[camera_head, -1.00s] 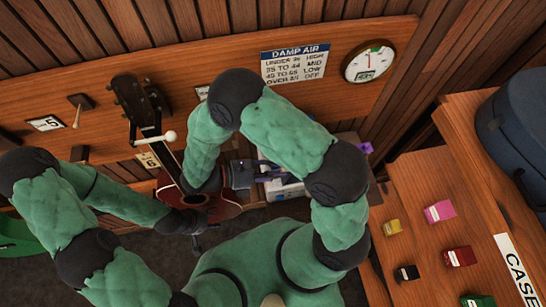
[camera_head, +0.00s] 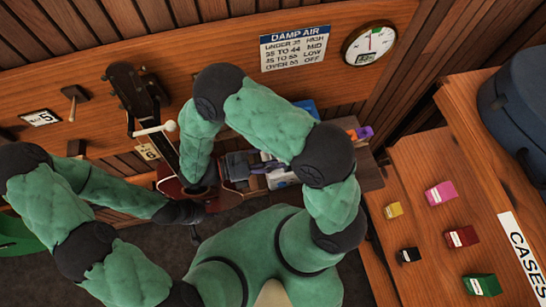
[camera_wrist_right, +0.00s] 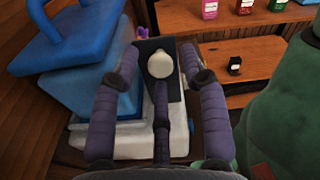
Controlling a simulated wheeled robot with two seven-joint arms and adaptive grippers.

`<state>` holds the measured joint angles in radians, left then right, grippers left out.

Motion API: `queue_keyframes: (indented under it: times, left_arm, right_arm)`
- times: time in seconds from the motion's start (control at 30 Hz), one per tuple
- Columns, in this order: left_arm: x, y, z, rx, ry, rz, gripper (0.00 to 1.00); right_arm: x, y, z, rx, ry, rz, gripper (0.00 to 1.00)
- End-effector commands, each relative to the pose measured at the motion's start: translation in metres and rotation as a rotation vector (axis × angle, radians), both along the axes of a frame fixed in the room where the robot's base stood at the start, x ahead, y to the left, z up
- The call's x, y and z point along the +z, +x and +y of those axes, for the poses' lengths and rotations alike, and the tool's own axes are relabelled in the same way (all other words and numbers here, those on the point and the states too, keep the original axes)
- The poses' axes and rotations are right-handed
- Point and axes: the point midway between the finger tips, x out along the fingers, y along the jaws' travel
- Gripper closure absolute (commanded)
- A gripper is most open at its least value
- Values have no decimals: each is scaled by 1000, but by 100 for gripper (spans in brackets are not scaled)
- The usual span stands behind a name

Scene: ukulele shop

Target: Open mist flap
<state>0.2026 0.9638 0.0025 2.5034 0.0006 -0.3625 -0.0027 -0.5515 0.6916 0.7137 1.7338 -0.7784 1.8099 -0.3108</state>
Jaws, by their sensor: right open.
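In the right wrist view, the humidifier has a white body (camera_wrist_right: 130,145) and a blue tank (camera_wrist_right: 100,92) with a blue handle. A dark panel with a round cream knob (camera_wrist_right: 160,65), seemingly the mist flap, lies between my right gripper's fingers. My right gripper (camera_wrist_right: 160,48) is open, its fingers on either side of the knob; contact cannot be told. In the head view my right gripper (camera_head: 262,168) reaches the humidifier, mostly hidden by my arm. My left gripper (camera_head: 188,211) is low by the red-brown ukulele; its jaws are unclear.
A purple item (camera_head: 364,132) is beside the humidifier. The ukulele (camera_head: 170,184) hangs close to my right forearm. A damp-air sign (camera_head: 295,47) and a round gauge (camera_head: 370,43) are on the wall. A wooden counter (camera_head: 420,165) at right holds several small boxes.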

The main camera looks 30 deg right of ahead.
Motion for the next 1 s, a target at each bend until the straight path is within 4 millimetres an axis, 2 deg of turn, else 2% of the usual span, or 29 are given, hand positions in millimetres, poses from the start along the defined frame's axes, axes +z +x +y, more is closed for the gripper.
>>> queue_keyframes:
  times: [0.37,0.73,1.0]
  left_arm:
    - [0,0,0,0,0,0,60]
    - [0,0,0,0,0,0,60]
    - [0,0,0,0,0,0,60]
  right_arm:
    - [1,1,5,0,-1,0,53]
    - [5,14,57,2,0,-1,53]
    - [7,18,73,0,-1,1,53]
